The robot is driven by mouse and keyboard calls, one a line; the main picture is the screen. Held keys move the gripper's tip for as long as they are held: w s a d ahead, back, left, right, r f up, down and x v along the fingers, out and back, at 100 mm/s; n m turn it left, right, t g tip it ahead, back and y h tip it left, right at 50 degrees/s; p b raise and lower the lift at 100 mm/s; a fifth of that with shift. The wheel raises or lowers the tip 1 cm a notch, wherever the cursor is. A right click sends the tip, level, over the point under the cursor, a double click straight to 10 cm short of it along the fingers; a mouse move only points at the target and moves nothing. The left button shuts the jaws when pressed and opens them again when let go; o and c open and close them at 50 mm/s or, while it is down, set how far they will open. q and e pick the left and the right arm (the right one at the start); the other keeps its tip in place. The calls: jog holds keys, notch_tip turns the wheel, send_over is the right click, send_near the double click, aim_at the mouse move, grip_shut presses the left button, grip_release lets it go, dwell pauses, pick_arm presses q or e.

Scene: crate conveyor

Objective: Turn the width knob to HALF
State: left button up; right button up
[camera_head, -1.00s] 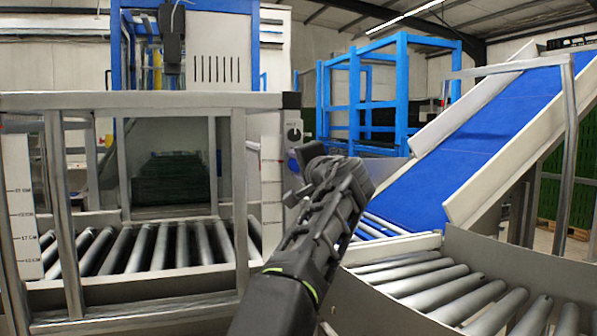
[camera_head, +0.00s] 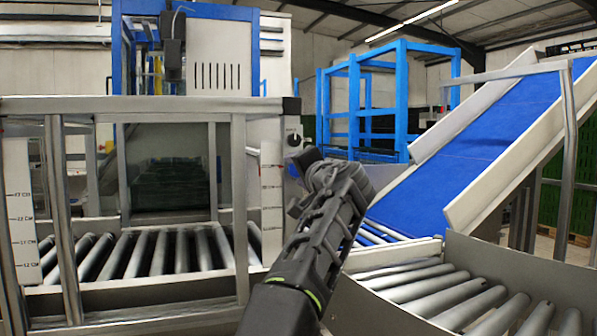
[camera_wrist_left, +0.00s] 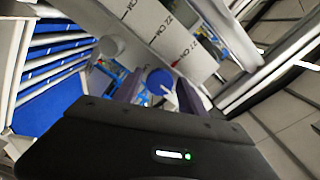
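A small panel on the machine post carries a dark round knob with a pale face (camera_head: 294,140). Just below it is a blue round knob (camera_head: 293,168), partly hidden by my left gripper (camera_head: 300,180). In the left wrist view the blue knob (camera_wrist_left: 160,82) lies between the two fingertips of my left gripper (camera_wrist_left: 160,92). The fingers are apart, and I cannot tell whether they touch the knob. A pale round knob (camera_wrist_left: 110,45) is left of the fingers there. I cannot read the width markings or knob setting. My right gripper is not in view.
A metal frame (camera_head: 150,104) with white centimetre scales (camera_head: 22,215) stands around a roller conveyor (camera_head: 160,252). A curved roller section (camera_head: 430,290) and a blue sloping belt (camera_head: 480,150) lie to the right of my arm.

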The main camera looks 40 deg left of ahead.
pick_arm(q)
jog(key=shift+o, duration=0.8)
jog(key=shift+d, duration=0.1)
jog(key=b+v, duration=0.4)
jog(key=v, duration=0.3)
jog(key=shift+s+d, duration=0.25)
